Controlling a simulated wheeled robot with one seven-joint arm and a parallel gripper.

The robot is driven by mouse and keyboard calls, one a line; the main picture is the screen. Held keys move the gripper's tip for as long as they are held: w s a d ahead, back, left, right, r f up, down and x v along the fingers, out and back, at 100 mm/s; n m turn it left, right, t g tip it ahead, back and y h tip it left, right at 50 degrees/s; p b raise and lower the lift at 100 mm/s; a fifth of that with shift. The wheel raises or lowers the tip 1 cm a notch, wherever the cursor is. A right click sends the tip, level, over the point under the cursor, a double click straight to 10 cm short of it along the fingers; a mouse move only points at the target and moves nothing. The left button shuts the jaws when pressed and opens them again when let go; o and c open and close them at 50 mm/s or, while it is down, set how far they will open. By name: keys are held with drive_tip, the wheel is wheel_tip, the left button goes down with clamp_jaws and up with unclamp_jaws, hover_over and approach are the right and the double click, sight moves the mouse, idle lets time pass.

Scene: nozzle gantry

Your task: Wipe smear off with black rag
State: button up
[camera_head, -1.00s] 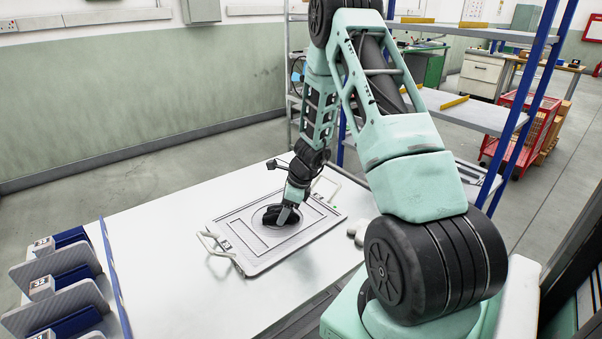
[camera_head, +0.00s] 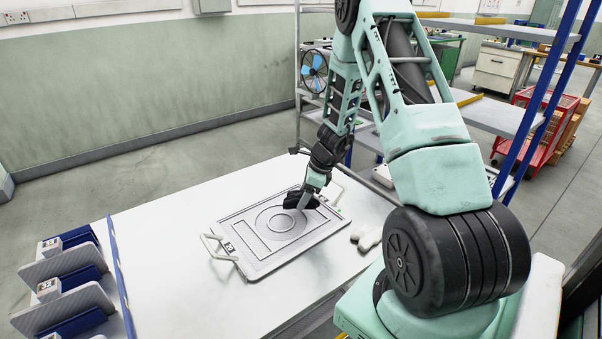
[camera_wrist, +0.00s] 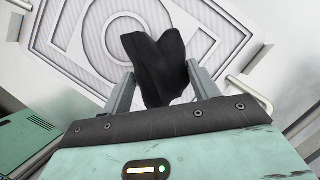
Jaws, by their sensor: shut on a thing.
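The black rag (camera_head: 299,199) is held in my gripper (camera_head: 309,203) over the upper right part of a grey panel with two handles (camera_head: 262,268). In the wrist view the rag (camera_wrist: 158,70) hangs between the two fingers of my gripper (camera_wrist: 155,92). The panel (camera_wrist: 215,20) fills the top of that view, with a ring and rectangle outlines on its face. The ring (camera_head: 281,219) is largely uncovered in the head view. I cannot tell whether the rag touches the panel. I cannot make out a smear in these frames.
The panel lies on a white table (camera_head: 180,290). A whitish object (camera_head: 367,239) sits right of the panel. A rack with blue and grey plates (camera_head: 66,290) stands at the left. Shelving with blue posts (camera_head: 535,115) stands behind my arm. The table's front left is clear.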

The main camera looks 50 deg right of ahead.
drive_tip(key=shift+r+p, duration=1.65)
drive_tip(key=shift+r, duration=0.65)
drive_tip(key=shift+a+f, duration=0.1)
